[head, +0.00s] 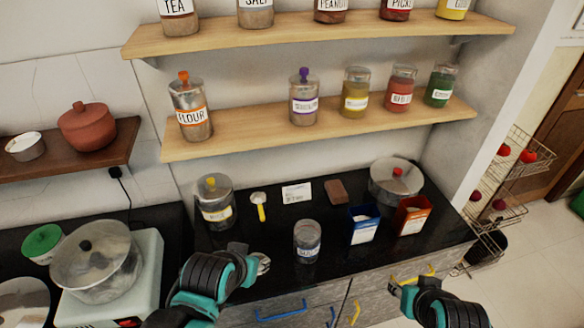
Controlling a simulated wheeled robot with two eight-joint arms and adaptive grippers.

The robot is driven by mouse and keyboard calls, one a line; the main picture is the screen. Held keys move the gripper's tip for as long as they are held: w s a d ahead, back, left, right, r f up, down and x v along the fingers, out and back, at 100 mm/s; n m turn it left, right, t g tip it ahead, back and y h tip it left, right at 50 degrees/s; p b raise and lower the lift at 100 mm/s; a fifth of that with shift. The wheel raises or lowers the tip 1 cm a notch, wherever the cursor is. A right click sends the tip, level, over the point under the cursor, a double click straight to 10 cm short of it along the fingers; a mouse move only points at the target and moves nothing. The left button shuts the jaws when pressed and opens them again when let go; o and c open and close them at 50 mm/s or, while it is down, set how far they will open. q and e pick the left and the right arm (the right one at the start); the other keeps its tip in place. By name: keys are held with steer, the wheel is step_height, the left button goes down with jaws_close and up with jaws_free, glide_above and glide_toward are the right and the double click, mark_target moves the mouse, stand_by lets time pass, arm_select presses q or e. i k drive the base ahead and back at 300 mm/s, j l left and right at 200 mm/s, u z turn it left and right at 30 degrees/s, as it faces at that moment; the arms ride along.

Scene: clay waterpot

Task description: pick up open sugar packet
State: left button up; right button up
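Two open-topped packets stand upright on the black counter (280,275). The blue packet (362,231) has white contents showing at its top. The orange-red packet (412,220) stands just right of it. Their labels are too small to read, so I cannot tell which is the sugar. My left gripper (262,263) is over the front of the counter, left of the glass jar and well apart from both packets. My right gripper (394,287) is in front of the counter's edge, below the packets and apart from them. The fingers of both grippers are too small to judge.
A glass jar (307,243) stands left of the blue packet. Behind are a yellow-knobbed jar (214,203), spoon (260,208), card (297,194), brown block (336,191) and lidded pot (396,184). Shelves with jars hang above. A pot (92,262) sits on the left.

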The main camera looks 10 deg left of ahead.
mark_target(363, 221)
steer(key=k+l+u, duration=0.3)
steer(key=k+l, duration=0.2)
steer(key=k+l+u, duration=0.25)
steer(key=k+l, duration=0.25)
steer(key=k+l+u, duration=0.3)
steer(key=k, duration=0.3)
